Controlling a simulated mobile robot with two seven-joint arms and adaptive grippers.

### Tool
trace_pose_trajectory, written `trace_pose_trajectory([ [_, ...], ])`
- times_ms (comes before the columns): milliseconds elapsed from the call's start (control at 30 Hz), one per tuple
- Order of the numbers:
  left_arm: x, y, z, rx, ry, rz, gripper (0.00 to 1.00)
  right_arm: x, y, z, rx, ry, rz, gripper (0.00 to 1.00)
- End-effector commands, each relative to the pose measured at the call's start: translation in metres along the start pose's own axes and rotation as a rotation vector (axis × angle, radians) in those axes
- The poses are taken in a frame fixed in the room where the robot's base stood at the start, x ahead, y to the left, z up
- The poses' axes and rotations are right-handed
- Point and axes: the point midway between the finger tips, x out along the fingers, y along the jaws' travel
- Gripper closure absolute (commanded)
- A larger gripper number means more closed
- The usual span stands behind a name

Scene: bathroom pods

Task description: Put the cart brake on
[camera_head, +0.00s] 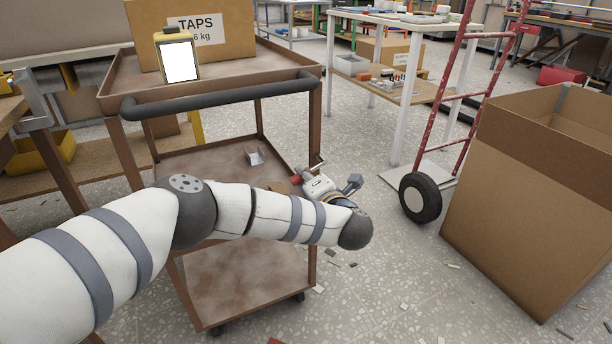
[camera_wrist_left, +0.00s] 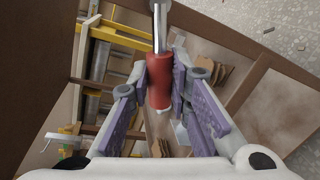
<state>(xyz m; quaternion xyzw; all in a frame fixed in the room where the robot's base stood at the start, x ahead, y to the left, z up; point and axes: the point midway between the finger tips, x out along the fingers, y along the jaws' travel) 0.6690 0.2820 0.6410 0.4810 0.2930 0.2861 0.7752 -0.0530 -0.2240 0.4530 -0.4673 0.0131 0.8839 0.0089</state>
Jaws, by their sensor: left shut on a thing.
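The brown cart (camera_head: 215,95) stands in front of me in the head view, with a dark push handle (camera_head: 222,94) along its near edge. My left arm reaches across it from the left. My left gripper (camera_head: 301,180) is at the cart's right side, around the middle shelf's height. In the left wrist view the gripper (camera_wrist_left: 163,80) is shut on a red grip (camera_wrist_left: 160,82) at the end of a metal lever (camera_wrist_left: 159,28), which looks like the brake lever. My right gripper is not in view.
A TAPS box (camera_head: 225,28) and a yellow device with a white screen (camera_head: 179,58) sit on the cart's top. A red hand truck (camera_head: 462,95) and a large open cardboard box (camera_head: 540,180) stand to the right. Small scraps lie on the floor.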

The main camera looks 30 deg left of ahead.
Motion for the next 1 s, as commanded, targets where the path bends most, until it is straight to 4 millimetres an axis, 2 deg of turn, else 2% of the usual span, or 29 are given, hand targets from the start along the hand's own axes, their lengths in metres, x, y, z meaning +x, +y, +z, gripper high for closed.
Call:
trace_pose_trajectory([
  [600,-0.0007,0.003,0.0005,0.04,0.008,0.002,1.0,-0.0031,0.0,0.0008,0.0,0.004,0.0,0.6],
  [633,-0.0007,0.003,0.0005,0.04,0.008,0.002,0.8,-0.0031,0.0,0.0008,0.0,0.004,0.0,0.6],
  [700,-0.0007,0.0029,0.0005,0.04,0.008,0.002,0.64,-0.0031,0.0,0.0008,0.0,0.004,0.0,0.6],
  [733,-0.0007,0.0028,0.0005,0.04,0.008,0.002,0.61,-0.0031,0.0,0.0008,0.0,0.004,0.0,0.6],
  [1000,-0.0015,0.0022,0.0005,0.039,0.007,0.0,0.61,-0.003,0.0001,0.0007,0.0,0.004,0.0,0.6],
])
